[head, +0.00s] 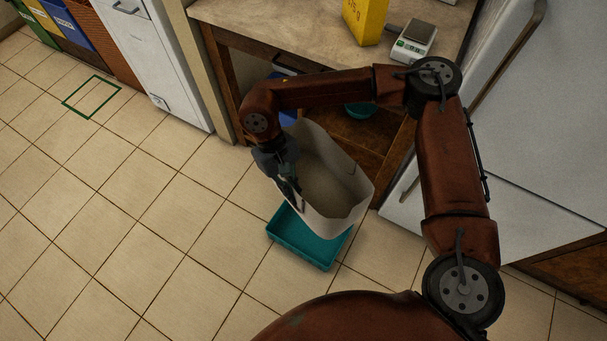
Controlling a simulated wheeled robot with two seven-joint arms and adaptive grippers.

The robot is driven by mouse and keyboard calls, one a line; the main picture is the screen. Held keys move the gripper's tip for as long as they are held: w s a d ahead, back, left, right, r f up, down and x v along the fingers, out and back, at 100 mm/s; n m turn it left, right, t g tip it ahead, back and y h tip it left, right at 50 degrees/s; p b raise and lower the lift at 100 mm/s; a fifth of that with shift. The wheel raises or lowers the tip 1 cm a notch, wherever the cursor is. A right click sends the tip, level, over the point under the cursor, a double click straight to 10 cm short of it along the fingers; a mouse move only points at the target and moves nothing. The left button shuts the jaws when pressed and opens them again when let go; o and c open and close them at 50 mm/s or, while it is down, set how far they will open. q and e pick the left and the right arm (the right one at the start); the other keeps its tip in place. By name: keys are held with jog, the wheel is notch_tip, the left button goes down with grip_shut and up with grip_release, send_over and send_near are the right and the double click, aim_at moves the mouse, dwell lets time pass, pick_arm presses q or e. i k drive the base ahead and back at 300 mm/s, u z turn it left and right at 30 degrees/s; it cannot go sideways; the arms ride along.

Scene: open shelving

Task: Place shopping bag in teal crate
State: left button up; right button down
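The shopping bag (340,203) is pale, open-topped and tilted, with its opening facing up toward me. My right gripper (291,190) is at the bag's left rim and appears shut on it. The teal crate (302,243) stands on the floor below and in front of the bag. The bag covers the crate's far right part, so its base is hidden. I cannot tell whether the bag's base is above the crate or touching it. My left gripper is out of view.
Behind the bag is a wooden shelf unit (270,22) with a yellow bag (364,20) and a scale (414,40) on top. A teal bowl (360,110) sits inside it. A white fridge (545,110) stands at right.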

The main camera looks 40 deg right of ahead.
aim_at(305, 238)
jog(key=k, duration=0.35)
jog(key=u, duration=0.85)
jog(key=i, duration=0.9)
jog(key=z, duration=2)
jog(key=i, duration=0.5)
jog(key=u, duration=0.1)
